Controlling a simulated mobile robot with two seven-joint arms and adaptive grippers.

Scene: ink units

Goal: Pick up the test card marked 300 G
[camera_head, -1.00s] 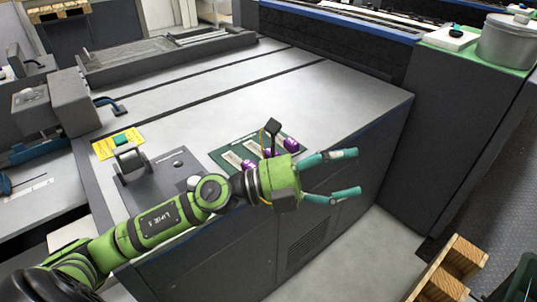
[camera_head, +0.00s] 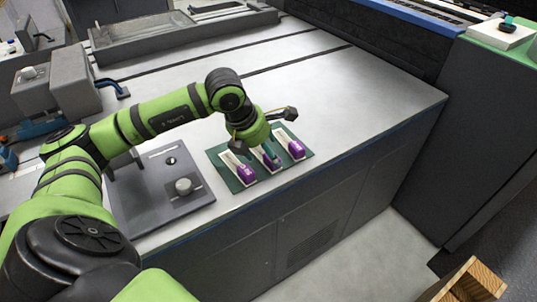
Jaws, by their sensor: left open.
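Three pale cards with purple ends lie side by side on a dark green mat (camera_head: 213,154): a left card (camera_head: 245,173), a middle card (camera_head: 271,161) and a right card (camera_head: 296,149). Their markings are too small to read, so I cannot tell which is marked 300 G. My left gripper (camera_head: 271,157) points down over the middle card and hides part of it. Its jaws are open, with teal fingertips close to the card; I cannot tell whether they touch it. My right gripper is not in view.
The mat lies near the front edge of a grey machine top (camera_head: 360,95). A dark control panel with a round knob (camera_head: 184,186) is left of the mat. Wide clear surface lies behind and right. A wooden pallet (camera_head: 470,284) stands on the floor at lower right.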

